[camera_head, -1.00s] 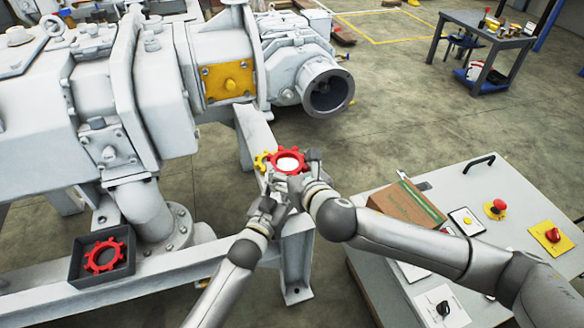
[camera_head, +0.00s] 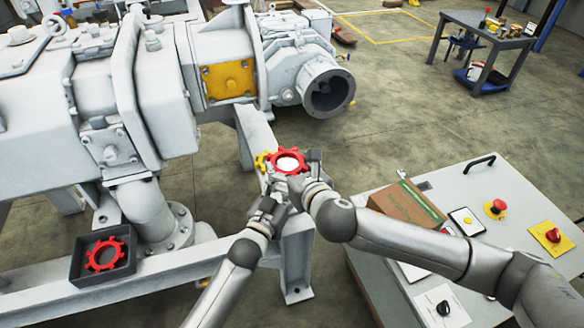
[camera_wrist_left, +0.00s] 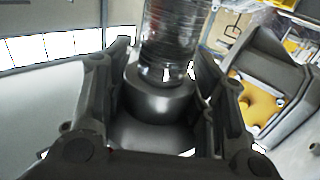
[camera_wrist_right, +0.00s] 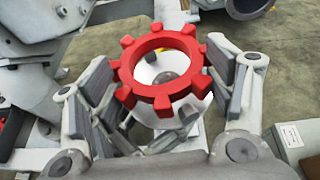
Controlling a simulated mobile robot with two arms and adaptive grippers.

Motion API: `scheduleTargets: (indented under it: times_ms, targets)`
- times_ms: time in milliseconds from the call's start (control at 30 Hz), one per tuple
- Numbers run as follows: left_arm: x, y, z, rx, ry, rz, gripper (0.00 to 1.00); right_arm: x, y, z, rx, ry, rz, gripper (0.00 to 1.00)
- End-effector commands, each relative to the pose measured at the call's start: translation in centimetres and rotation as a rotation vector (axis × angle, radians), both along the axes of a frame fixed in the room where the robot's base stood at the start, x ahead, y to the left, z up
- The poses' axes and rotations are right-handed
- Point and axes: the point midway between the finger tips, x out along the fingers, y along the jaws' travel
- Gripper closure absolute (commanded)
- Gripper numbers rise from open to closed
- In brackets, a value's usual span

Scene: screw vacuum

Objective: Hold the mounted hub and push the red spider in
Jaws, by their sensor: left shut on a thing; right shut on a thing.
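The red spider (camera_head: 289,152), a toothed ring, is between the fingers of my right gripper (camera_head: 291,163), which is shut on it. In the right wrist view the red spider (camera_wrist_right: 162,42) is slightly tilted, with a round pale face and small dark lugs showing through its opening. I cannot tell how deep it sits. My left gripper (camera_head: 266,212) is just below and left of the right one. In the left wrist view its fingers are shut around the smooth grey hub (camera_wrist_left: 158,100), below a shiny shaft. The hub is mostly hidden in the head view.
A second red spider (camera_head: 106,266) lies in a black tray (camera_head: 76,270) on the frame. A yellow toothed part (camera_head: 262,161) shows behind the held spider. The large grey pump (camera_head: 150,90) fills the left. A control desk (camera_head: 490,260) with a cardboard box (camera_head: 408,205) is at right.

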Motion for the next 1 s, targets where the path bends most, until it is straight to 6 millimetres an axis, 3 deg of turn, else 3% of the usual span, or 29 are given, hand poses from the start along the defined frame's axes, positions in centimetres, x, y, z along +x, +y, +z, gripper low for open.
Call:
scheduleTargets:
  times_ms: [33, 67, 233, 667, 1000]
  targets:
    - [-0.4, -0.5, -0.4, 0.006, 0.001, -0.009, 1.00, -0.2, -0.6, -1.8, -0.025, 0.028, -0.010, 0.59]
    - [-0.4, -0.5, -0.4, 0.006, 0.001, -0.009, 1.00, -0.2, -0.6, -1.8, -0.025, 0.028, -0.010, 0.22]
    - [-0.4, -0.4, -0.4, 0.002, 0.002, -0.008, 1.00, -0.2, -0.6, -1.8, -0.024, 0.027, -0.009, 0.01]
    - [-0.2, -0.3, -0.4, 0.000, 0.008, -0.005, 1.00, -0.1, -0.3, -1.1, -0.014, 0.017, -0.006, 0.00]
    - [-0.2, -0.2, -0.5, 0.001, 0.009, -0.004, 1.00, 0.0, -0.2, 1.0, -0.010, 0.013, -0.005, 0.00]
